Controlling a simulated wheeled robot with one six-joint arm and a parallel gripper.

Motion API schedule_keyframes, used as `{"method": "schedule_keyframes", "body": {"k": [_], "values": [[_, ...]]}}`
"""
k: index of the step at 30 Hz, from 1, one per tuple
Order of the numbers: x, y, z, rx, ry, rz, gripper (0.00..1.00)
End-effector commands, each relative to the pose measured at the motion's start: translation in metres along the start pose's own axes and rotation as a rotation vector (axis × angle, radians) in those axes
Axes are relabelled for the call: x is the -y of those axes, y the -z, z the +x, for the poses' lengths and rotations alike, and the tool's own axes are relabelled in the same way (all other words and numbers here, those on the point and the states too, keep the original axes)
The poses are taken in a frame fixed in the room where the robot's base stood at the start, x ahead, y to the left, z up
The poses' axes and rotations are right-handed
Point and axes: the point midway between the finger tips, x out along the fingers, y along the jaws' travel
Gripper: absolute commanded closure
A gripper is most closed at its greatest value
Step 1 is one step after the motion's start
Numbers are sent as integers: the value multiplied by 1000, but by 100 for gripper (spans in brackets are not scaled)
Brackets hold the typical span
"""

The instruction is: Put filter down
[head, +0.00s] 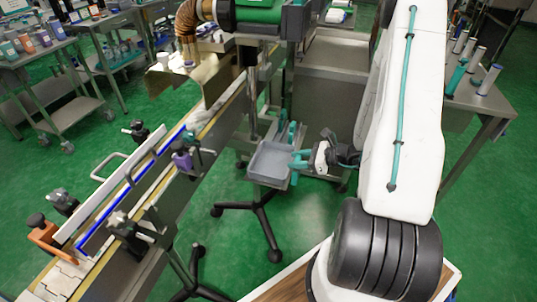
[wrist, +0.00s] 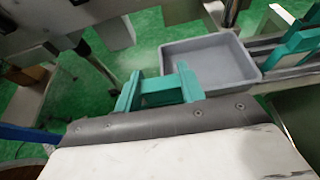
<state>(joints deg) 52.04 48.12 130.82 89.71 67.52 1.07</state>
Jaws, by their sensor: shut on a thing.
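A shallow grey tray-shaped piece, which I take to be the filter (head: 270,163), is in the middle of the head view, open side up and roughly level. In the wrist view the filter (wrist: 210,62) shows empty at upper middle. The teal fingers (wrist: 158,90) are at its near side there. The exact contact is small and partly hidden. I cannot tell whether anything below supports the filter.
A conveyor (head: 140,185) with blue-edged guide rails and clamp knobs runs along the left. A black-legged stand (head: 265,225) is below the filter. Teal pieces (wrist: 295,45) on a metal frame lie close beyond the filter. A bench (head: 480,100) with rolls stands at right. Green floor is open between.

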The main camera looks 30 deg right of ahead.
Motion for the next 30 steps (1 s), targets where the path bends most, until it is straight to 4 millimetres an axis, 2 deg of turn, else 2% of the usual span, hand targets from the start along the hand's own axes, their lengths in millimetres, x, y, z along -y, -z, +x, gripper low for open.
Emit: {"method": "schedule_keyframes", "body": {"k": [9,13,24,27,30], "values": [[50,-19,67,0,-4,-5,95],[66,-25,89,0,-3,-3,95],[85,-34,117,1,-4,-4,95],[83,-14,122,-1,-4,3,95],[84,-2,127,0,-3,0,95]]}}
